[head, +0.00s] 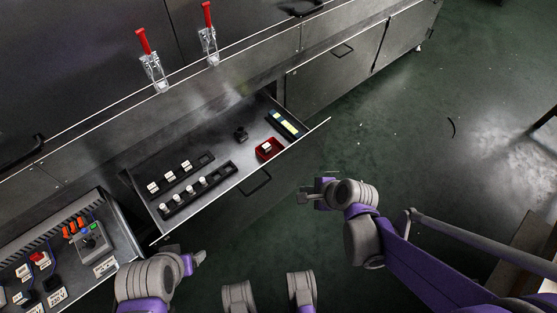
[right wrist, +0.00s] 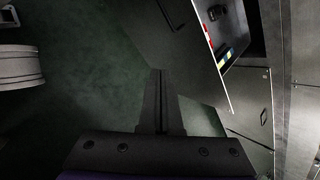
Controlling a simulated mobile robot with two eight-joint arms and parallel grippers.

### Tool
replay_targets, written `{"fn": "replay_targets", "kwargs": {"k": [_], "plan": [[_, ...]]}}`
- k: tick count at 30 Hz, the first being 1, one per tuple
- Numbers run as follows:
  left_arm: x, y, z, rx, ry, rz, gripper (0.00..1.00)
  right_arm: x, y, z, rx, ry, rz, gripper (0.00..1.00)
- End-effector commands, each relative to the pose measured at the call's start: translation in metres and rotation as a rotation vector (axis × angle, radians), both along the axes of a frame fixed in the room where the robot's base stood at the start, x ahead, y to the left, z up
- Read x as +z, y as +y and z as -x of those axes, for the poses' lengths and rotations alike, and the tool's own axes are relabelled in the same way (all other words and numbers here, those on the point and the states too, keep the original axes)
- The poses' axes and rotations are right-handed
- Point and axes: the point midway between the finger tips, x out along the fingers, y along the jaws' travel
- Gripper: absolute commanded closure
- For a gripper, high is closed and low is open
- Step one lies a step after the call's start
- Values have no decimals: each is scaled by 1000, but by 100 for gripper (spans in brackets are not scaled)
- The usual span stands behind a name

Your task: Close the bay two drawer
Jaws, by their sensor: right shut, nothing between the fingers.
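A dark grey drawer (head: 222,152) stands pulled out of the steel cabinet in the head view. Its front panel has a thin black handle (head: 256,183). In the right wrist view the drawer's front panel (right wrist: 195,55) is at the upper middle. No bay label on it can be read. My right gripper (head: 316,188) is in front of the drawer's right part, apart from the panel. It shows shut and empty in the right wrist view (right wrist: 158,85). My left gripper (head: 200,257) is low, near the drawer's front left corner; its fingers are too small to judge.
The drawer holds black racks with white-capped pieces (head: 198,188), a red bin (head: 268,149) and a dark strip with yellow and blue pieces (head: 286,124). Red-handled clamps (head: 152,65) stand on the cabinet ledge. A control panel (head: 92,242) is at lower left. Green floor (head: 390,120) is open at right.

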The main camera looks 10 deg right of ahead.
Motion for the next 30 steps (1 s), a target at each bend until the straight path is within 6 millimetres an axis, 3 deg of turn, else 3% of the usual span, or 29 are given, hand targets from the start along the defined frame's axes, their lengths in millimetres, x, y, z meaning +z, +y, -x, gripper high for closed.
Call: {"fn": "replay_targets", "kwargs": {"k": [3, 10, 17, 30], "plan": [[22, 0, 3, 0, -7, 0, 23, 2, -3, -27, -303, 53, -263, 100], [37, 0, 4, 0, -12, 0, 23, -5, -7, -52, -644, 141, -594, 100], [33, 0, 4, 0, -11, 0, 23, -17, -3, -63, -699, 161, -651, 100], [8, 0, 1, 0, -3, 0, 23, -79, 30, -119, -695, 161, -648, 100]]}}
